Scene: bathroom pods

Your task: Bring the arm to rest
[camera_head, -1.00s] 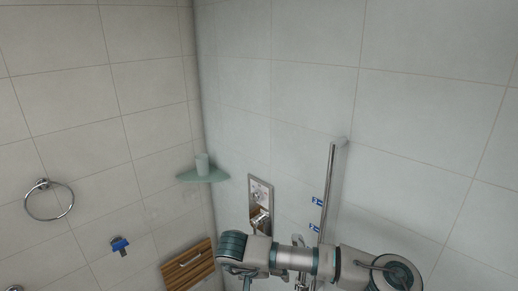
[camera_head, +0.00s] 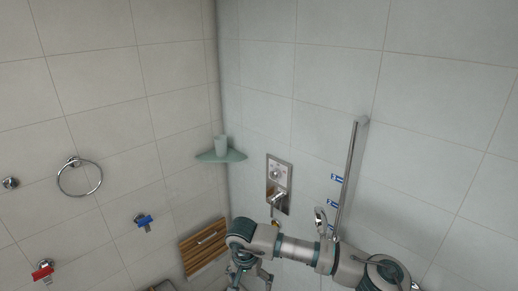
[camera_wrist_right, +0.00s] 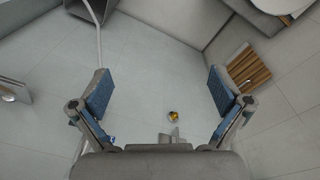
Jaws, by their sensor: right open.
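My right arm comes in from the lower right in the head view, bent at the elbow, with its gripper (camera_head: 250,278) hanging down at the bottom edge. In the right wrist view the right gripper (camera_wrist_right: 160,98) has its two blue-padded fingers spread wide, with nothing between them. It is open and empty, and tiled surface shows beyond it. My left gripper is not in view.
A wooden slatted seat (camera_head: 203,247) is on the left wall, left of my gripper. A shower control panel (camera_head: 279,183) and vertical rail (camera_head: 349,175) are on the right wall behind my arm. A towel ring (camera_head: 80,178) hangs far left.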

